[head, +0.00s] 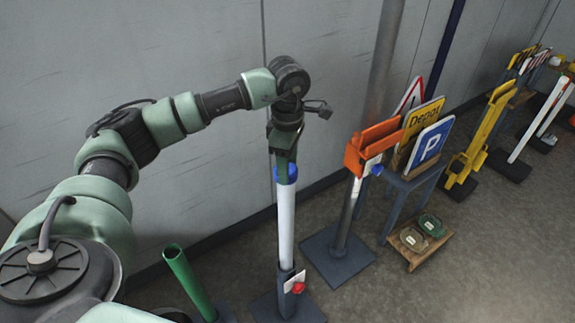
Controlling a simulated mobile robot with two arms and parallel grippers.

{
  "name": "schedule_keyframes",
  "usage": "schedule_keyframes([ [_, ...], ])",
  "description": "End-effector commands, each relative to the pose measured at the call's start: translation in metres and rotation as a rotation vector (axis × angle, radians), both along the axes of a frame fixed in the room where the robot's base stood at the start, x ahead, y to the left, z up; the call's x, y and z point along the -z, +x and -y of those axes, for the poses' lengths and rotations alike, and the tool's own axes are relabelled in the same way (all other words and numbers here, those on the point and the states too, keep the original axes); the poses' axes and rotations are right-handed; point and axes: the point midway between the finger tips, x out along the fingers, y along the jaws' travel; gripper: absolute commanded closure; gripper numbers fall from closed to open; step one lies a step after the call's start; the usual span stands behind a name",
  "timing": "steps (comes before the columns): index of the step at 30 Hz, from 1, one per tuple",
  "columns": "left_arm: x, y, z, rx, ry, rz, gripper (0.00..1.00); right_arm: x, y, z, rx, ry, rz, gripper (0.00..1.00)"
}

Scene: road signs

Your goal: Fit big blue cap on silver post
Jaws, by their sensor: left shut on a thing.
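The big blue cap (291,174) is at the top of the pale silver post (286,225), directly below my left gripper (284,160). My left gripper points down and is shut on the cap, with its fingers partly hiding it. The cap looks in line with the post and touches or nearly touches its top; I cannot tell how far down it sits. The post stands upright on a dark square base (275,309), with a white tag and a red knob (298,288) low on it. My right gripper is not in view.
A grey post (347,218) with an orange bracket (371,145) stands close at the right. A green tube (189,283) is at the lower left. A rack holds a yellow sign (418,129) and a blue P sign (431,145). A wall runs behind.

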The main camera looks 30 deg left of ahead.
Motion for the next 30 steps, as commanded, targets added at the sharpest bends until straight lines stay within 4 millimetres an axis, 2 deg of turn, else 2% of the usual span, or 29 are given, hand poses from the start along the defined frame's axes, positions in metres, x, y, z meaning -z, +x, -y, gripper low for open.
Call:
schedule_keyframes([
  [7,0.004,0.000,0.000,0.000,0.000,0.000,0.87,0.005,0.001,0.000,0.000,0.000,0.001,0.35],
  [8,0.004,0.000,0.000,0.000,0.000,0.000,0.44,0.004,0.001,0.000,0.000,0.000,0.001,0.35],
  [10,0.004,0.000,0.000,0.000,0.000,0.000,0.25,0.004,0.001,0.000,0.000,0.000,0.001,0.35],
  [22,-0.001,0.001,0.000,0.000,0.000,0.002,0.24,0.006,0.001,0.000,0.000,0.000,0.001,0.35],
  [30,-0.043,0.002,0.000,-0.001,-0.001,0.005,0.24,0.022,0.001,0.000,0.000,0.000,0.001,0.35],
])
